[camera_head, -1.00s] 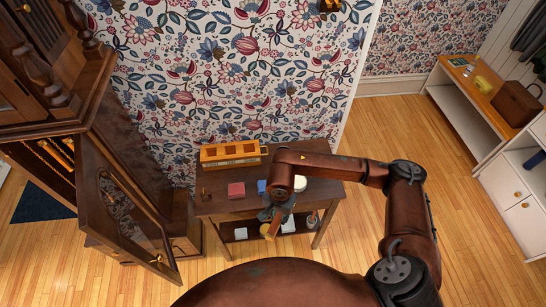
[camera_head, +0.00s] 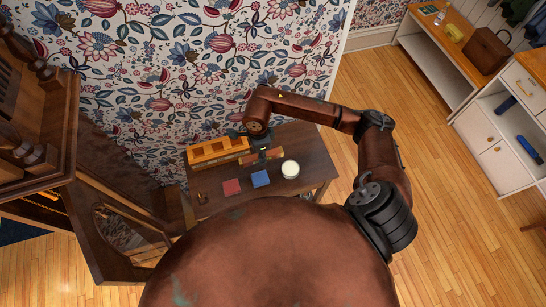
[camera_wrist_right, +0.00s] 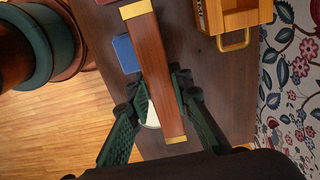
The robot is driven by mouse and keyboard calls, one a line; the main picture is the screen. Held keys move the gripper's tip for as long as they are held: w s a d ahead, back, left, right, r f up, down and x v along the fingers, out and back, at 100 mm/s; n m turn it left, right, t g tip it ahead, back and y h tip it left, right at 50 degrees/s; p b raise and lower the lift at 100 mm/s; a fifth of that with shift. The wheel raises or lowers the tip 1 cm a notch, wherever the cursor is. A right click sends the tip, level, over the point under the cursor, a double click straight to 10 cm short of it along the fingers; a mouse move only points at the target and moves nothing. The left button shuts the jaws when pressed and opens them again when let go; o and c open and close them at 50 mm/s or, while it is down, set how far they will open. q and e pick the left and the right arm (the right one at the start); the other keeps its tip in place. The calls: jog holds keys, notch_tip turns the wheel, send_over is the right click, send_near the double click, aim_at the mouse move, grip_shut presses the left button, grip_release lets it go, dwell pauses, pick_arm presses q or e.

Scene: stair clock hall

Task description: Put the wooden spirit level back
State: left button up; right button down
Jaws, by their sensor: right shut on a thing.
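The wooden spirit level (camera_wrist_right: 155,65) is a long red-brown bar with brass ends. In the right wrist view it runs lengthwise between the fingers of my right gripper (camera_wrist_right: 163,90), which is shut on it. In the head view the level (camera_head: 268,158) shows small and partly hidden under my right gripper (camera_head: 260,148), over the back of the dark wooden table (camera_head: 312,157). I cannot tell whether the level touches the table. My left gripper is not in view.
An orange-brown wooden box (camera_head: 205,153) with a brass handle stands at the table's back left. A red block (camera_head: 231,187), a blue block (camera_head: 260,178) and a white round thing (camera_head: 290,169) lie in front. A tall wooden clock case (camera_head: 120,225) stands left.

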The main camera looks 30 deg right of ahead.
send_over(273, 162)
jog(key=f, duration=0.5)
jog(key=shift+s+a+f, duration=0.1)
jog(key=shift+a+f, duration=0.15)
jog(key=shift+f, duration=0.1)
jog(key=shift+d+f+p, duration=0.2)
jog(key=shift+f+p, duration=0.35)
jog(key=shift+f, duration=1.25)
jog(key=shift+f, duration=0.1)
jog(key=shift+f, duration=0.15)
jog(key=c, duration=1.7)
grip_release()
jog(key=shift+c, duration=0.2)
notch_tip(273, 162, up, 12)
jog(key=b, duration=0.1)
jog(key=shift+r, duration=0.25)
